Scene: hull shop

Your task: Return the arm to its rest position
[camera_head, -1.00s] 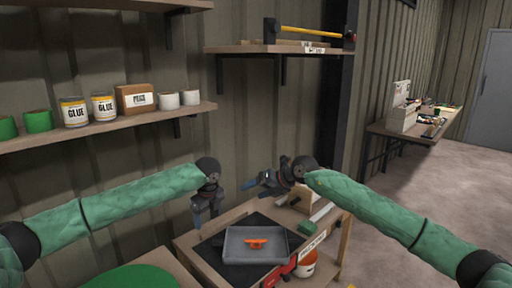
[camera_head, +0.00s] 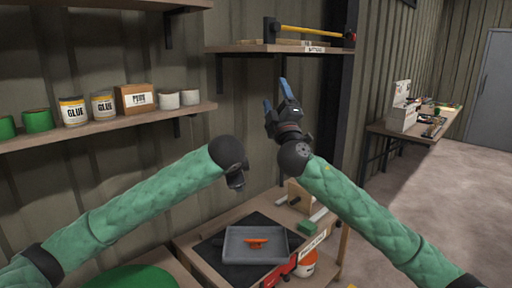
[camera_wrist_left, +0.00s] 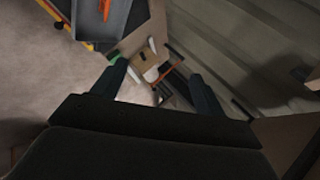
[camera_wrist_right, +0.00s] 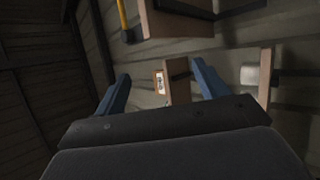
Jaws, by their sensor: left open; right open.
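My right gripper (camera_head: 277,97) is open and empty, raised with its blue fingers pointing up in front of the wall, below the upper shelf. Its spread fingers also show in the right wrist view (camera_wrist_right: 160,90), with nothing between them. My left arm comes in from the left, and its gripper (camera_head: 236,181) is mostly hidden behind its own wrist. In the left wrist view the left gripper (camera_wrist_left: 160,90) has its dark fingers apart and holds nothing.
A grey tray (camera_head: 232,254) with an orange piece (camera_head: 256,243) stands on the workbench below. An upper shelf (camera_head: 240,48) holds a yellow-handled tool (camera_head: 310,32). A left shelf (camera_head: 60,138) carries glue cans (camera_head: 73,112) and a box (camera_head: 134,99). A far bench (camera_head: 385,129) stands right.

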